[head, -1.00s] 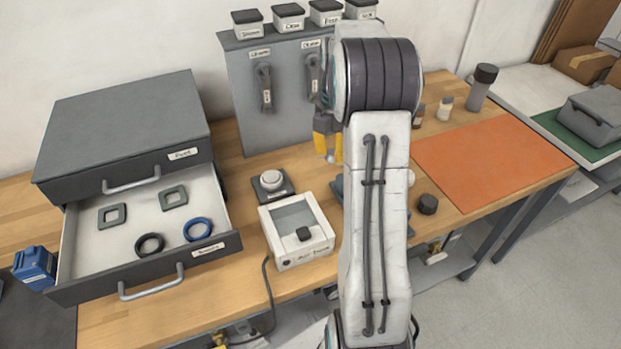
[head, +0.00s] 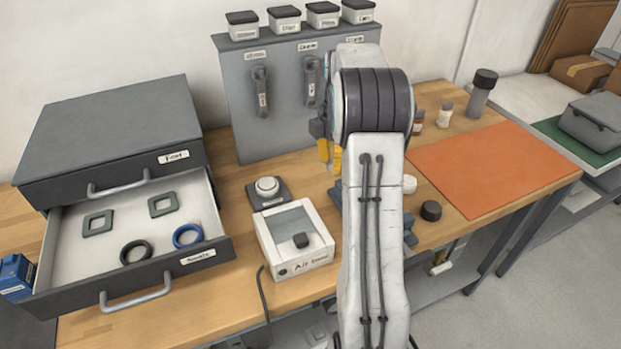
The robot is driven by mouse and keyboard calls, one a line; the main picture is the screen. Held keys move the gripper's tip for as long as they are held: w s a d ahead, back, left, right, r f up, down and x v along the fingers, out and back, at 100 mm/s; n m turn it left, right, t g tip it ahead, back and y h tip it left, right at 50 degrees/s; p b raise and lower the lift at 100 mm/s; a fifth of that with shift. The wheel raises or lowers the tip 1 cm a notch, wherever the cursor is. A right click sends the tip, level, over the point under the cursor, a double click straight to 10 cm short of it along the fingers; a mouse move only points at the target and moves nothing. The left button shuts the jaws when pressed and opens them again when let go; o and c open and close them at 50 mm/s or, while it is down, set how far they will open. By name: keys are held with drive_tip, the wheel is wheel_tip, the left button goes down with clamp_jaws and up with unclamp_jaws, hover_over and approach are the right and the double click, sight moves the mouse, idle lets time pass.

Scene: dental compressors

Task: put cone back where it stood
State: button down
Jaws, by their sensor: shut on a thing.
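My gripper (head: 330,156) shows only in part, with its yellow fingers just left of my arm, above the bench in front of the grey panel. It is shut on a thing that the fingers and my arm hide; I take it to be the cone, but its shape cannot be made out. No other cone is plain to see. A blue-grey fixture (head: 410,228) stands on the bench, mostly hidden behind my arm. A small white round piece (head: 409,184) shows just right of my arm.
An open drawer (head: 65,260) with rings and square gaskets juts out at left. A white box (head: 292,262) and a round-knobbed device (head: 268,192) stand left of my arm. A black knob (head: 431,211), bottles (head: 445,115) and a clear orange mat (head: 490,168) are at right.

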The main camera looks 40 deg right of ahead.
hover_over(310, 184)
wheel_tip(310, 184, down, 4)
drive_tip(key=shift+s+r, duration=0.1)
drive_tip(key=shift+f, duration=2)
drive_tip(key=shift+f, duration=0.1)
drive_tip(key=c, duration=1.1)
unclamp_jaws()
